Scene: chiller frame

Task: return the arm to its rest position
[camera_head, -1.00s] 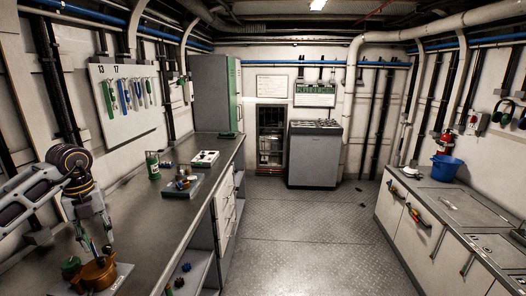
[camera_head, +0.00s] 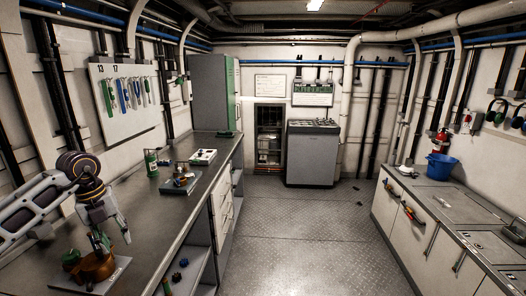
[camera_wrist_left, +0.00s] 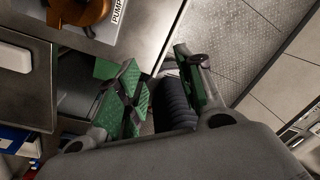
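My left arm comes in from the left over the workbench (camera_head: 150,220). Its gripper (camera_head: 115,243) points down beside and above a copper-coloured pump part (camera_head: 98,268) on a pale plate. In the left wrist view the two green-padded fingers (camera_wrist_left: 160,68) stand apart with nothing held between them. A dark ribbed form shows behind the gap. The copper part (camera_wrist_left: 80,10) is at the top left of that view, apart from the fingers, by a label reading "PUMP". My right gripper is in neither view.
A green bottle (camera_head: 151,163), a small tray of parts (camera_head: 180,185) and a white box (camera_head: 203,157) stand farther along the bench. Open shelves are under its edge. The floor (camera_head: 290,235) is clear between the bench and the right counter with a blue bucket (camera_head: 440,167).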

